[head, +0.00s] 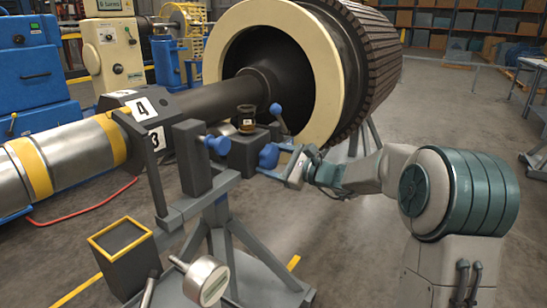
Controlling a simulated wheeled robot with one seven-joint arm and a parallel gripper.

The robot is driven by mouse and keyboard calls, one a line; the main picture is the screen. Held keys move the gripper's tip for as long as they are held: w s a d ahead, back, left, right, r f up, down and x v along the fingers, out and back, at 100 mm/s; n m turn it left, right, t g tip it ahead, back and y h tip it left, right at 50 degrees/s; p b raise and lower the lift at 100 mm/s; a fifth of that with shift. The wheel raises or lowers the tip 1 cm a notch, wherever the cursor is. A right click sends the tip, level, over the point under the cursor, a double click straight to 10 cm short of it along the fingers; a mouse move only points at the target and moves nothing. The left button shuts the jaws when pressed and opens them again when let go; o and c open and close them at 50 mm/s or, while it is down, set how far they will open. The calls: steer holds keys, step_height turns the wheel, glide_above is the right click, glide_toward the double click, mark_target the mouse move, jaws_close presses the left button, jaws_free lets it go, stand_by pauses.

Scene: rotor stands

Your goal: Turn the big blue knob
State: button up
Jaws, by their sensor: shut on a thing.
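A big blue knob (269,155) sits at the right side of the dark block on the grey rotor stand, near the middle of the head view. My gripper (287,163) reaches in from the right and is shut on this blue knob. The knob's far side and the exact contact of the fingers are small and partly hidden. A second blue knob (217,145) is to the left on the upright grey post. Another blue ball-ended handle (276,110) stands above and behind the gripped knob.
A small amber jar (246,118) stands on the dark block just left of the gripper. The large rotor cylinder (322,70) with its cream ring is close behind. A dark yellow-rimmed box (122,240) and a round gauge (206,281) are at front left.

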steer(key=shift+f, duration=0.15)
steer(key=o, duration=1)
steer(key=shift+s, duration=0.1)
steer(key=p+v, duration=0.2)
steer(key=v, duration=1.1)
steer(key=shift+s+d, duration=0.25)
steer(key=shift+d, duration=0.1)
